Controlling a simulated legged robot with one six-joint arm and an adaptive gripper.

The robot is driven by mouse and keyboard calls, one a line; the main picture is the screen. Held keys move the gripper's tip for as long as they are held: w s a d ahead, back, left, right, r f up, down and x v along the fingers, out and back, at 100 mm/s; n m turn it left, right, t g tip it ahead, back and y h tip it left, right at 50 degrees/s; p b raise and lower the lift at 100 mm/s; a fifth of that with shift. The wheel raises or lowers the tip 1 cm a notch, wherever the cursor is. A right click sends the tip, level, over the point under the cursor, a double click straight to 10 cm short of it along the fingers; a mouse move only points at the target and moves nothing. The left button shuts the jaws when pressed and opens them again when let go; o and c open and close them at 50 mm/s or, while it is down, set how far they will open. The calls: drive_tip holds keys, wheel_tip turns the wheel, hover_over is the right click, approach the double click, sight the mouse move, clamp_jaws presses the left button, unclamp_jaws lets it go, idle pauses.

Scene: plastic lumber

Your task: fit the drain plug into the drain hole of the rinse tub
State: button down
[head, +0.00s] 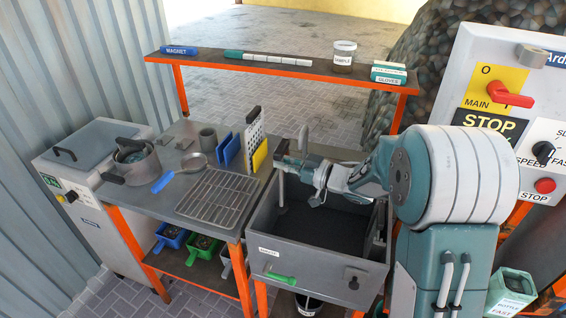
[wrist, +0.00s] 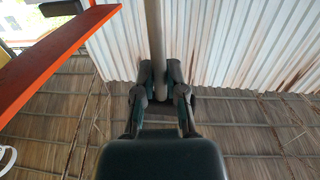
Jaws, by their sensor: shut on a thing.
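The rinse tub (head: 318,262) is a deep grey box with a dark inside, at the middle right of the head view. My gripper (head: 285,163) is over its far left part. In the wrist view my gripper (wrist: 160,80) is shut on a long grey rod (wrist: 153,35), which looks like the stem of the drain plug. In the head view a thin grey rod (head: 281,186) hangs upright below the fingertips into the tub. A grey post (head: 303,138) stands just behind my gripper.
An orange-edged shelf (head: 275,71) with small items runs behind. A green lever (head: 281,278) is on the tub's front. A control panel (head: 510,60) stands at right.

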sight(284, 206)
wheel_tip(284, 206, down, 14)
drive_tip(key=shift+w+d+r, duration=0.1)
drive_tip(key=shift+w+r, duration=0.05)
idle(0.4)
drive_tip(key=shift+f, duration=0.2)
drive_tip(key=shift+f, duration=4.75)
drive_tip(key=c, duration=0.6)
unclamp_jaws()
drive_tip(key=shift+c, duration=0.2)
